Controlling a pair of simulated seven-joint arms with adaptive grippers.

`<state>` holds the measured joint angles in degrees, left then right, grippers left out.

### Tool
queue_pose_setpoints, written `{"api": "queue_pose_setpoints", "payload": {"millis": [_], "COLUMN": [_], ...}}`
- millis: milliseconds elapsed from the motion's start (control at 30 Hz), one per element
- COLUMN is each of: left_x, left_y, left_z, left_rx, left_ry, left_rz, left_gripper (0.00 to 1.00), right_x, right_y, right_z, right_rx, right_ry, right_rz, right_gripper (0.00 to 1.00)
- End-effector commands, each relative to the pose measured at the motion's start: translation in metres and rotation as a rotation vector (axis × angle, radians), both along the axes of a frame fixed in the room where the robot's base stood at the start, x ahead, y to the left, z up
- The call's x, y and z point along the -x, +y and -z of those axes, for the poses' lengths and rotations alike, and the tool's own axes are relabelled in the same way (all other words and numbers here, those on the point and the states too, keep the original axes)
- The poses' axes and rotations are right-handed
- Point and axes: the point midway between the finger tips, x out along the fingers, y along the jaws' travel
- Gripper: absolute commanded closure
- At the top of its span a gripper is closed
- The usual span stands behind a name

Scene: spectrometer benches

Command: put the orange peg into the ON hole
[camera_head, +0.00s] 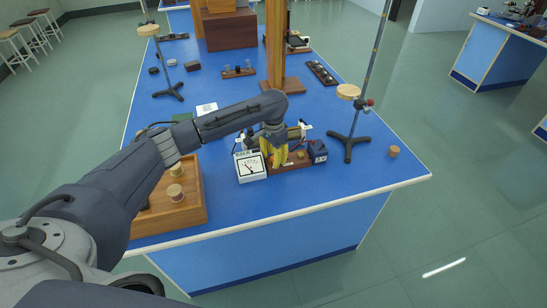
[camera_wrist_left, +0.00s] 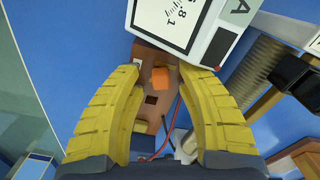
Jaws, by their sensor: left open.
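The orange peg (camera_wrist_left: 160,77) shows in the left wrist view as a small orange block on a brown wooden board (camera_wrist_left: 146,55). A dark square hole (camera_wrist_left: 151,99) is in the board just below the peg in that view. I cannot read which hole is marked ON. My left gripper (camera_wrist_left: 158,70) is open, its two yellow fingers on either side of the peg, with gaps on both sides. In the head view the left gripper (camera_head: 274,158) points down over the wooden board (camera_head: 290,164), and its fingers hide part of the board. The right gripper is not in view.
A white meter (camera_head: 251,166) stands close to the left gripper. A dark blue box (camera_head: 318,150) is at the board's right end. A stand (camera_head: 348,138) rises behind it, and a cork (camera_head: 393,152) lies farther right. A wooden tray (camera_head: 170,220) is at the left.

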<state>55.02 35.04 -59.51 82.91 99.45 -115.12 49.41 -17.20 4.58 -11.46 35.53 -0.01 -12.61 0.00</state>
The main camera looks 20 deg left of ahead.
Motion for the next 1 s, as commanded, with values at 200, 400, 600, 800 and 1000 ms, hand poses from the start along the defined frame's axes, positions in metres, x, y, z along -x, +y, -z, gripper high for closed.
{"api": "queue_pose_setpoints", "payload": {"millis": [200,400,600,800,1000], "left_x": [-0.001,-0.001,-0.001,-0.001,0.0], "left_y": [0.002,0.002,0.002,0.001,0.001], "left_z": [-0.009,-0.04,-0.075,-0.102,-0.116], "left_rx": [-0.002,-0.003,-0.003,-0.001,-0.002], "left_ry": [-0.002,-0.005,-0.004,-0.003,-0.001], "left_rz": [-0.001,-0.001,0.001,0.001,0.001], "left_gripper": [0.63,0.63,0.63,0.63,0.63], "right_x": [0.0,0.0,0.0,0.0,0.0], "right_y": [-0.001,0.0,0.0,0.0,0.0], "right_z": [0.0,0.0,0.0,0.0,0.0], "right_rx": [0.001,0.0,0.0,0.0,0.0], "right_ry": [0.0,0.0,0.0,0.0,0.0], "right_rz": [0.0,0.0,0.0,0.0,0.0], "right_gripper": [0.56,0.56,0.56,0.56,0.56]}}
